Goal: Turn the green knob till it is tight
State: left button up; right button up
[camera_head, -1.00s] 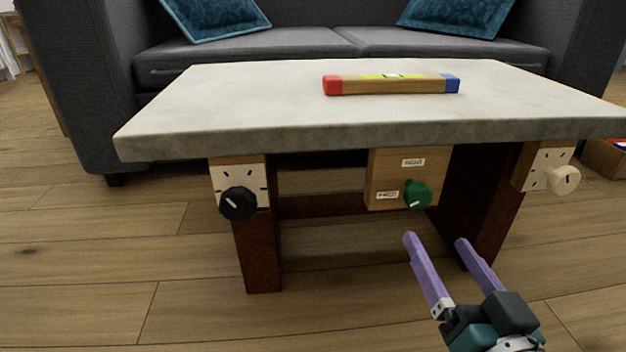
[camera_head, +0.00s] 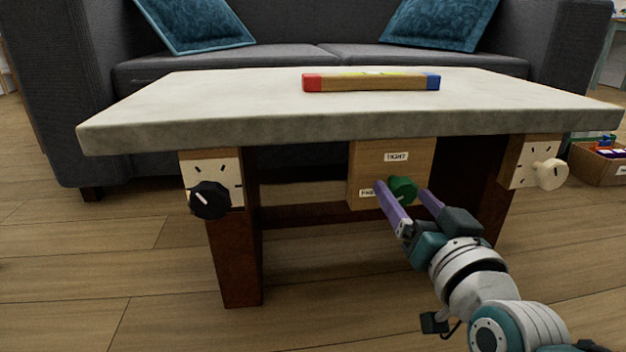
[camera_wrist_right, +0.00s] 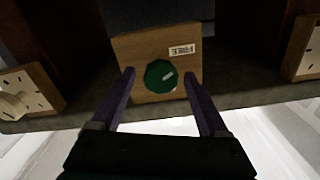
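The green knob (camera_head: 403,188) sits on a wooden block (camera_head: 415,157) under the front edge of the table. A TIGHT label (camera_head: 396,157) is above it; a FREE label (camera_head: 366,193) to its lower left is partly covered by a purple finger. My right gripper (camera_head: 403,190) is open, one finger on each side of the knob. In the right wrist view the knob (camera_wrist_right: 160,76) lies between the fingertips with gaps on both sides. My left gripper is not in view.
A black knob (camera_head: 210,199) is on the left table leg and a cream knob (camera_head: 550,174) on the right one. The stone tabletop (camera_head: 200,108) overhangs the block and carries a red-and-blue-ended wooden bar (camera_head: 372,83). A grey sofa (camera_head: 290,56) stands behind. The floor in front is clear.

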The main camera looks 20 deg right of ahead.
jog(key=shift+a, duration=0.1)
jog(key=shift+c, duration=1.4)
grip_shut()
